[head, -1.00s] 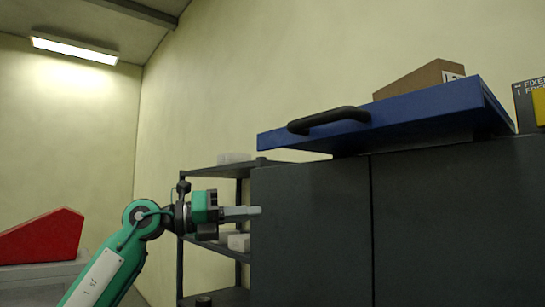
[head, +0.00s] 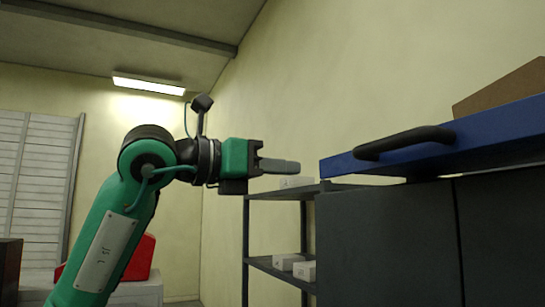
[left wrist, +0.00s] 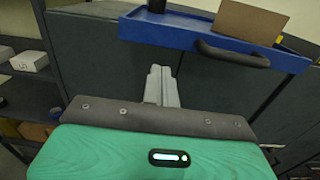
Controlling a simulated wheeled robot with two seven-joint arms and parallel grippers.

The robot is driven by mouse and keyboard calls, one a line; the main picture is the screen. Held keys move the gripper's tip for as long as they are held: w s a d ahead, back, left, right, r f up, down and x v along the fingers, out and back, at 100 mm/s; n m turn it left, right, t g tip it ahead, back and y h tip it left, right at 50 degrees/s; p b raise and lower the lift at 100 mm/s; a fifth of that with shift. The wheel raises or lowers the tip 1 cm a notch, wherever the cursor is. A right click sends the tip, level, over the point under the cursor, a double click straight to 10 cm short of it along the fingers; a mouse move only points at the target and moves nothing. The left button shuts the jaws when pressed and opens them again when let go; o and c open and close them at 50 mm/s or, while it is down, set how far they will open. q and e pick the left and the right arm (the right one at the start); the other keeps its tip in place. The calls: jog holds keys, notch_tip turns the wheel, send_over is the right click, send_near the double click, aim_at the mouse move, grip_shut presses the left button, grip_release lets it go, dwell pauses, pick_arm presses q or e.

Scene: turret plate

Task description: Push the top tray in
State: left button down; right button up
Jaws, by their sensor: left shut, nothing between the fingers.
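The blue top tray (head: 478,140) juts out from the top of a dark grey cabinet (head: 385,245), with a black handle (head: 404,142) on its front. It also shows in the left wrist view (left wrist: 165,32), with its handle (left wrist: 232,54) to the right of centre. My left gripper (head: 297,167) is shut and empty. It is left of the tray's near corner in the head view, at about tray height, with a visible gap. In the left wrist view the closed fingers (left wrist: 158,72) point below the tray's left part. My right gripper is not in view.
A brown cardboard box (head: 512,88) sits in or behind the tray. A dark shelf rack (head: 250,240) with small white boxes (head: 290,262) stands left of the cabinet. A red wedge-shaped object (head: 140,258) lies behind my left arm. The space between gripper and tray is clear.

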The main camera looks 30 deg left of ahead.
aim_at(345, 173)
pick_arm(q)
jog(key=p+x, duration=0.4)
jog(key=x, duration=0.5)
jog(key=shift+w+d+p, duration=0.15)
jog(key=shift+p, duration=0.25)
jog(key=shift+w, duration=0.1)
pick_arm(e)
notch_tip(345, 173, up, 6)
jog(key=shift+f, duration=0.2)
pick_arm(q)
jog(key=shift+d, duration=0.1)
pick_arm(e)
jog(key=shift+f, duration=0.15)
pick_arm(q)
jog(key=shift+w+d+b, duration=0.15)
jog(key=shift+w+b, duration=0.1)
jog(key=shift+b, duration=0.1)
jog(key=b+x, duration=0.2)
jog(key=x, duration=1.4)
jog(key=shift+w+d, duration=0.2)
jog(key=shift+w, duration=0.1)
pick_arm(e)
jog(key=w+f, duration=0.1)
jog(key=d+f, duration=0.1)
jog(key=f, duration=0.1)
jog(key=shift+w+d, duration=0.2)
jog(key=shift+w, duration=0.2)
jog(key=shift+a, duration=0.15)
